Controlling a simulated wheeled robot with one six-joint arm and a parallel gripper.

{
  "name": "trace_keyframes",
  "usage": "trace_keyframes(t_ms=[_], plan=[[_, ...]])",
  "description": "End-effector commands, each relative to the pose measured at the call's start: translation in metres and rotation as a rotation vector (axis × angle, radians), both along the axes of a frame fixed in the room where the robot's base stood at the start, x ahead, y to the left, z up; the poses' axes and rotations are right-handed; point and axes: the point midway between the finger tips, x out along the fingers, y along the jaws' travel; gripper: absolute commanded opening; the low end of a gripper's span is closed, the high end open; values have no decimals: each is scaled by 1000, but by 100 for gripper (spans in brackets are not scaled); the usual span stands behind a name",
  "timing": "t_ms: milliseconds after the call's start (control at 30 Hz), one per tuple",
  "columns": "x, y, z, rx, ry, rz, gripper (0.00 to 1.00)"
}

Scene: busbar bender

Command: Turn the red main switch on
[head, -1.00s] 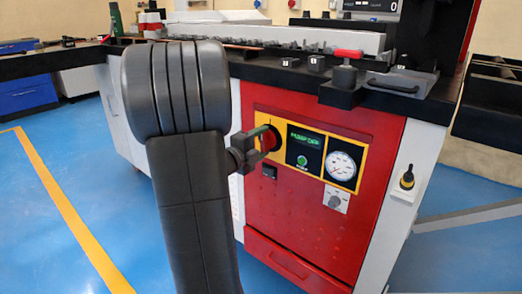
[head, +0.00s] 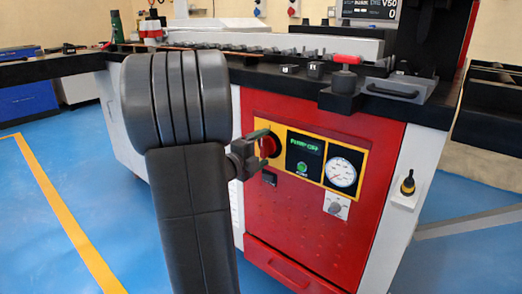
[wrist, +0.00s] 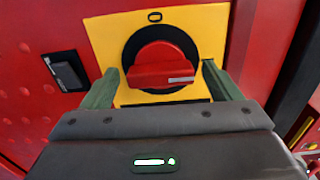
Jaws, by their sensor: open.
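The red main switch (wrist: 162,64) is a round knob with a raised bar on a yellow plate. In the wrist view the bar lies across the picture, with a pale mark near its right end. My gripper (wrist: 160,70) is open, its two green fingers on either side of the bar's ends with small gaps. In the head view the switch (head: 268,146) is partly hidden by my gripper (head: 262,145), which is close in front of it. The display (head: 305,145) beside it shows green text that appears to read PUMP OFF.
A green button (head: 302,167), a round gauge (head: 341,172) and a small knob (head: 336,207) sit to the right of the switch. A black rocker (wrist: 65,70) is left of the switch in the wrist view. The worktop edge (head: 300,82) overhangs the red panel.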

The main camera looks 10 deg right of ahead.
Motion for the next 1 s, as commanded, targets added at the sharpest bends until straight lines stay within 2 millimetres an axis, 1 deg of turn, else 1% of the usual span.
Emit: trace_keyframes(t_ms=[167,267,500,700,833,1000], plan=[[-4,7,1,-1,1,2,84],[-13,18,3,-1,2,4,84],[-43,58,3,-1,2,6,84],[-66,86,2,0,0,4,84],[-76,99,1,0,1,3,84],[-83,107,0,0,0,1,84]])
